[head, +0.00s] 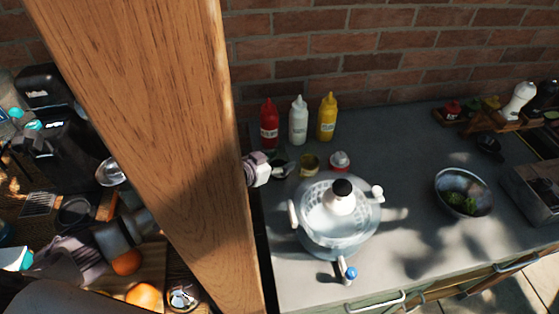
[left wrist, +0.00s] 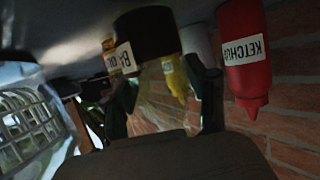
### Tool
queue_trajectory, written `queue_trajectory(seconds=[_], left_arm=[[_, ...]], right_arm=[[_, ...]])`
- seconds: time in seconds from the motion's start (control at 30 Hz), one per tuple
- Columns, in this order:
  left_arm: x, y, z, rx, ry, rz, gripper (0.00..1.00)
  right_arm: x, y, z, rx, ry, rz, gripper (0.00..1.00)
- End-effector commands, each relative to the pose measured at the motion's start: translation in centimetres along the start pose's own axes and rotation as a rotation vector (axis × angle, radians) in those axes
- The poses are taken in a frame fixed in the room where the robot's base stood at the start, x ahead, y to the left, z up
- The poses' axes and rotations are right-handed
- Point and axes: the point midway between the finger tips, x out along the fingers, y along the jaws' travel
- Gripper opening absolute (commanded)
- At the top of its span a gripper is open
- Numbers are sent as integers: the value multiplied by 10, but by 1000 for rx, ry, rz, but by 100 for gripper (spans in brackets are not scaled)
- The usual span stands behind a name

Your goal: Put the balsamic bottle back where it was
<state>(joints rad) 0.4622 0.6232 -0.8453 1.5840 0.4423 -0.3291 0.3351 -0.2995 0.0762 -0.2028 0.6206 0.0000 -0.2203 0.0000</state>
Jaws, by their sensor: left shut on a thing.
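The balsamic bottle (left wrist: 160,95) is clear glass with dark liquid and a white label, partly hidden by my fingers in the left wrist view. My left gripper (left wrist: 162,105) is shut around it. The bottle is roughly upright, as that view is upside down. I cannot tell whether its base touches the counter. In the head view my left gripper (head: 280,167) is small and dark, just right of the wooden post, and the bottle is hard to make out. My right gripper is not in view.
Red ketchup (head: 269,124), white (head: 298,120) and yellow (head: 327,117) squeeze bottles stand by the brick wall behind my gripper. The post (head: 150,100) blocks much of the left. The counter has room right of the spinner.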

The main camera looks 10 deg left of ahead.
Motion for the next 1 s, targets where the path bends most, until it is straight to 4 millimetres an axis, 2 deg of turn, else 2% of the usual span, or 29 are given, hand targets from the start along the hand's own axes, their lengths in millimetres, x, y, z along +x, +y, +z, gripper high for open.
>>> queue_trajectory(seconds=[0.2,0.47,0.5,0.6,1.0], left_arm=[[3,0,6,0,5,1,11],[5,0,10,0,4,1,11],[4,0,10,0,2,0,64],[4,0,10,0,1,0,81],[2,0,6,0,1,0,83]], right_arm=[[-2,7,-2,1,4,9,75],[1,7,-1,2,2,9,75],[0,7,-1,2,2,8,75],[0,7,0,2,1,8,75],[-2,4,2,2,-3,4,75]])
